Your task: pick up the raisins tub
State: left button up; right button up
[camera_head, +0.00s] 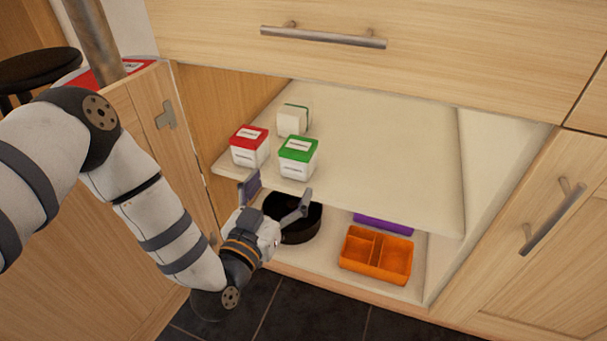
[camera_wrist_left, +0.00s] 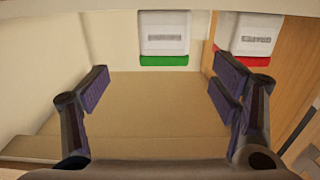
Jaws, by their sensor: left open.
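Two tubs stand near the front edge of the upper cabinet shelf: a white tub with a red lid (camera_head: 249,147) and a white tub with a green lid (camera_head: 298,157). A third white tub with green edging (camera_head: 293,119) is behind them. Their labels are too small to read, so I cannot tell which holds raisins. My left gripper (camera_head: 277,196) is open and empty, just in front of and below the shelf edge. In the left wrist view, the green-lidded tub (camera_wrist_left: 163,35) and the red-lidded tub (camera_wrist_left: 247,40) appear inverted, beyond the open fingers (camera_wrist_left: 160,92) and apart from them.
The shelf (camera_head: 400,165) is clear to the right. Below it are a black round pan (camera_head: 300,230), an orange divided tray (camera_head: 376,254) and a purple item (camera_head: 384,224). An open cabinet door (camera_head: 165,150) stands left, beside my arm. A drawer with a handle (camera_head: 322,37) overhangs the opening.

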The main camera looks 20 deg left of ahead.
aim_at(299, 152)
pick_arm(q)
jog(key=w+b, duration=0.4)
jog(key=w, duration=0.7)
jog(key=shift+a, duration=0.1)
jog(key=shift+w, duration=0.3)
jog(key=shift+w+r, duration=0.1)
jog(key=shift+r, duration=0.1)
jog(key=c, duration=1.3)
pick_arm(e)
jog(key=s+f, duration=0.1)
jog(key=s+f+g, duration=0.1)
jog(key=f, duration=0.1)
jog(key=shift+d, duration=0.15)
